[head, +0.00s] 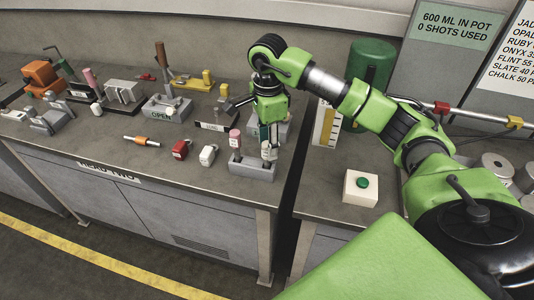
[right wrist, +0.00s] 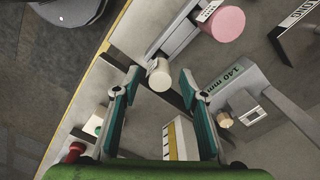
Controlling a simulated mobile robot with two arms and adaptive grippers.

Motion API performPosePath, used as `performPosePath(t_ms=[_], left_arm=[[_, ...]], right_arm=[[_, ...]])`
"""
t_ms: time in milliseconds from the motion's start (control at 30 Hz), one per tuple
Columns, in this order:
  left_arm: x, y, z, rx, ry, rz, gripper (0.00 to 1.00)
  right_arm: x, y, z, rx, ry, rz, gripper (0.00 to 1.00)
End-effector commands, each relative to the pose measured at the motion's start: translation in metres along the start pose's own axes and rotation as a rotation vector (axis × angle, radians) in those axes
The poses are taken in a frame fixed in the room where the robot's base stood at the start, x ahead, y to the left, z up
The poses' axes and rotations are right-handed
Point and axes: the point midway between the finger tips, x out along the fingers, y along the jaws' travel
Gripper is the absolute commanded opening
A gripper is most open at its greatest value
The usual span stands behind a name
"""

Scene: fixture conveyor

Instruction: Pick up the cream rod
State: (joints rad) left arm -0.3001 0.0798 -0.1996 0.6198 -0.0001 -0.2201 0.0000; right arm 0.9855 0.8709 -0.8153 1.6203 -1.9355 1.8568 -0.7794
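The cream rod (head: 269,152) stands in a grey holder block (head: 252,173) near the front right corner of the workbench, with a pink rod (head: 235,138) beside it on the left. My right gripper (head: 266,140) points down right over the cream rod and hides part of it in the head view. In the right wrist view the fingers (right wrist: 160,78) are apart, and the round end of the cream rod (right wrist: 160,79) shows between them with gaps on both sides. The pink rod (right wrist: 224,22) lies outside the fingers. My left gripper is not in view.
A grey block marked 140 mm (right wrist: 232,92) is close to the right finger. A white box with a green button (head: 361,187) sits on the right bench.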

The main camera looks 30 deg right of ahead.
Motion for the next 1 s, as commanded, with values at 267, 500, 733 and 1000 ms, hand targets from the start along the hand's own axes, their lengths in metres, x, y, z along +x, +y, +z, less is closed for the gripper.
performPosePath(t_ms=[267, 500, 733, 1000], left_arm=[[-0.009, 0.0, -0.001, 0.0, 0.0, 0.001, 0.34], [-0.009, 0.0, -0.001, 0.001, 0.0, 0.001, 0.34], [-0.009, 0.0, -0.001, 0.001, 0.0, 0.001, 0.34], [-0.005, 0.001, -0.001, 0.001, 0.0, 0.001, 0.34]], right_arm=[[0.024, 0.0, 0.001, 0.0, 0.0, -0.001, 0.39], [0.024, 0.0, 0.001, 0.0, -0.001, -0.001, 0.21], [0.024, 0.0, 0.001, 0.0, -0.001, -0.001, 0.0], [0.016, -0.001, 0.001, 0.0, -0.002, -0.004, 0.0]])
